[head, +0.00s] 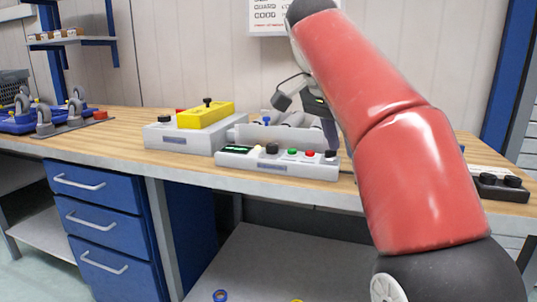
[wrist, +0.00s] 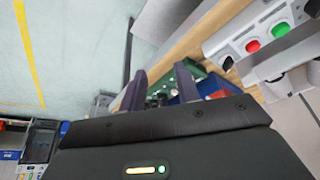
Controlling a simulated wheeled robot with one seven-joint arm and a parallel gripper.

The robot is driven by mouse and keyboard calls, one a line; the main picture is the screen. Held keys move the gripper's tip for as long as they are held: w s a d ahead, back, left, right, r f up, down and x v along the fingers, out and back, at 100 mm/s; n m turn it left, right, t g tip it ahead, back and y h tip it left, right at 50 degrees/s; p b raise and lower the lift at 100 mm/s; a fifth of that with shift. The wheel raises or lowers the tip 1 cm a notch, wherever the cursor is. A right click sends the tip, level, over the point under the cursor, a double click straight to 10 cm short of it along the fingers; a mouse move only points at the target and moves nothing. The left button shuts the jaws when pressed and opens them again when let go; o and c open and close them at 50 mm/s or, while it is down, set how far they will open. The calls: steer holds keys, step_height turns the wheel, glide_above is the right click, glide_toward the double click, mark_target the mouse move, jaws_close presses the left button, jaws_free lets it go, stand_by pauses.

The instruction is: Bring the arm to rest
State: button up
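My red arm (head: 415,165) rises from the lower right in the head view and bends over the workbench (head: 120,125). My gripper (wrist: 160,83) shows in the wrist view with its two dark fingers apart and nothing held between them. In the head view the gripper is small and partly hidden behind the arm, above the bench near a button box (head: 277,172). The same button box, with red and green buttons, shows at the upper right of the wrist view (wrist: 240,50). I cannot tell the exact gap from the gripper to the bench.
A grey box with a yellow block (head: 207,116) stands left of the button box. A blue tray with casters (head: 18,122) is at far left. A black-knobbed box (head: 498,187) lies right of my arm. Blue drawers (head: 100,225) are below. Bare bench top shows at left.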

steer(key=s+d+f+n+t+y, duration=0.1)
steer(key=s+f+n+y, duration=0.1)
steer(key=s+f+n, duration=0.4)
steer(key=s+d+f+n+t+y, duration=0.1)
steer(key=s+f+n, duration=0.4)
steer(key=s+f, duration=0.9)
step_height(320, 180, down, 8)
steer(key=shift+s+d+n+t+y, duration=0.15)
steer(key=shift+d+n+t+y, duration=0.2)
steer(key=shift+t, duration=0.35)
steer(key=shift+a, duration=0.1)
